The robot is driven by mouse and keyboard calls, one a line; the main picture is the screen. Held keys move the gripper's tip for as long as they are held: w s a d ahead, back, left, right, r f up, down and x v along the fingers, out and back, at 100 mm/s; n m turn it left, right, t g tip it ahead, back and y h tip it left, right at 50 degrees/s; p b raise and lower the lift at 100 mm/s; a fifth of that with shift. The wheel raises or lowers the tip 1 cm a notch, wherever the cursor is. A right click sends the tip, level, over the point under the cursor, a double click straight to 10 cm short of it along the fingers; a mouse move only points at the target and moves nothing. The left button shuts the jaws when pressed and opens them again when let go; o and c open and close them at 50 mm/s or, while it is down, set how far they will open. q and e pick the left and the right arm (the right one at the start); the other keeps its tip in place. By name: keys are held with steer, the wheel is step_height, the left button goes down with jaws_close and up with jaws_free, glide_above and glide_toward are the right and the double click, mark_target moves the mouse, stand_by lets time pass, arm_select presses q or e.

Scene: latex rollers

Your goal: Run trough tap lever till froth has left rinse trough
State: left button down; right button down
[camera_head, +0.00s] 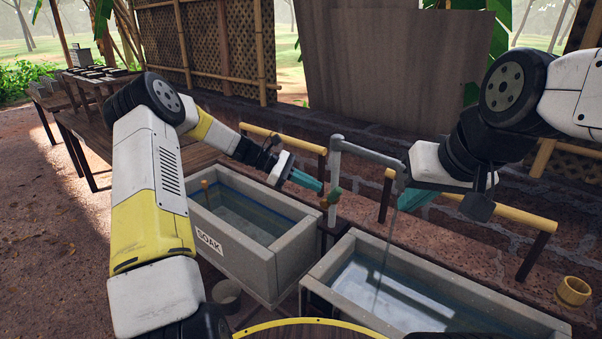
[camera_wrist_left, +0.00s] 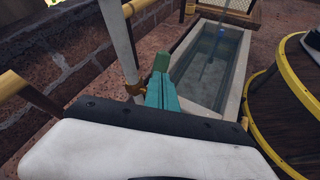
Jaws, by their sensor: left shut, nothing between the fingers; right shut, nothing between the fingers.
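The rinse trough (camera_head: 330,262) on the right holds clear-looking water; pale patches (camera_head: 400,300) on its surface could be froth or reflected light. A thin stream of water (camera_head: 386,255) falls into it from the grey tap pipe (camera_head: 362,152). The green tap lever (camera_head: 334,194) sits by a brass valve (camera_head: 325,204) on the upright pipe; the lever also shows in the left wrist view (camera_wrist_left: 162,62). My left gripper (camera_head: 318,186) is shut and empty, its teal tips at the lever; contact is unclear. My right gripper (camera_head: 418,198) is shut and empty beside the spout, partly hidden.
A grey trough labelled SOAK (camera_head: 258,268) stands left of the rinse trough. Yellow bamboo rails (camera_head: 500,213) on dark posts run behind both, before a low stone wall. A yellow cup (camera_head: 573,291) sits at the right. A yellow-rimmed round top (camera_head: 300,322) is at the front.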

mark_target(331, 194)
arm_select(q)
steer(key=shift+x, duration=1.45)
steer(key=shift+s+d+r+y, duration=0.1)
steer(key=shift+s+d+y, duration=0.1)
steer(key=shift+y, duration=0.1)
steer(key=shift+s+d+m+t+y, duration=0.2)
steer(key=shift+d+m+t+y, duration=0.2)
steer(key=shift+y, duration=0.3)
steer(key=d+y, duration=0.1)
steer(key=s+d+t+y, duration=0.1)
steer(key=y, duration=0.1)
steer(key=shift+s+f+m, duration=0.15)
steer(key=shift+f+m, duration=0.15)
steer(key=shift+m, duration=0.1)
steer(key=f+t+y, duration=0.1)
steer(key=s+d+f+m+t+y, duration=0.1)
steer(key=y, duration=0.1)
steer(key=shift+s+d+f+t, duration=0.1)
steer(key=shift+d+f+t, duration=0.05)
steer(key=shift+d+t, duration=0.2)
